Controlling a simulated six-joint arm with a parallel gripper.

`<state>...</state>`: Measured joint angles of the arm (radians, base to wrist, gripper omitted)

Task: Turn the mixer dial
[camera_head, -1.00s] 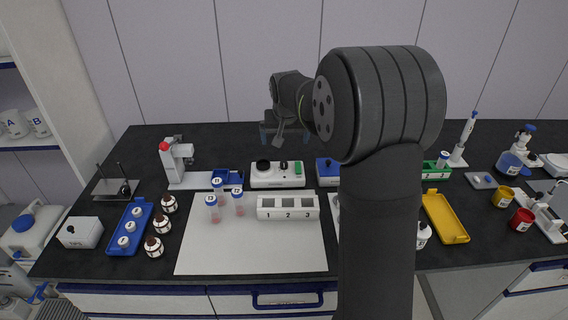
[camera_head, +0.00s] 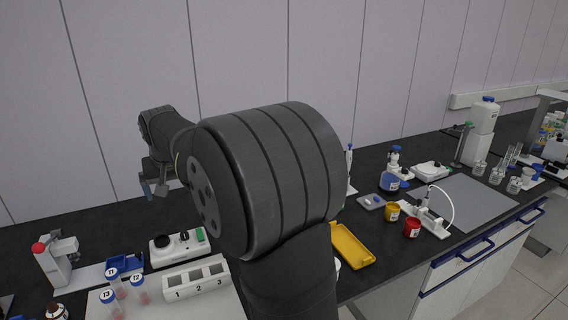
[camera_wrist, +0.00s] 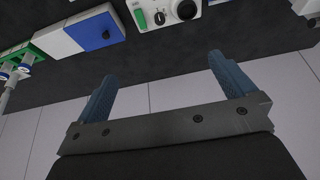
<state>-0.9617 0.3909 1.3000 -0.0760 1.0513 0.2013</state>
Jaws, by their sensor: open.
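A white mixer box (camera_head: 178,252) sits on the black bench at the left in the head view. It has a large round black top (camera_head: 163,241), a small black dial (camera_head: 184,237) and a green switch (camera_head: 200,234). In the wrist view the box (camera_wrist: 172,22) is at the top edge, partly cut off, with the small dial (camera_wrist: 159,18) between the green switch and the large black round part. My gripper (camera_head: 154,190) is open and empty, above and behind the box. Its blue fingers (camera_wrist: 161,70) are apart from the dial in the wrist view.
A white three-slot rack (camera_head: 197,278) and capped tubes (camera_head: 112,302) stand in front of the mixer. A red-topped device (camera_head: 52,262) is to its left. A blue-and-white box (camera_wrist: 88,35) lies beside it in the wrist view. A yellow tray (camera_head: 350,245) is farther right.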

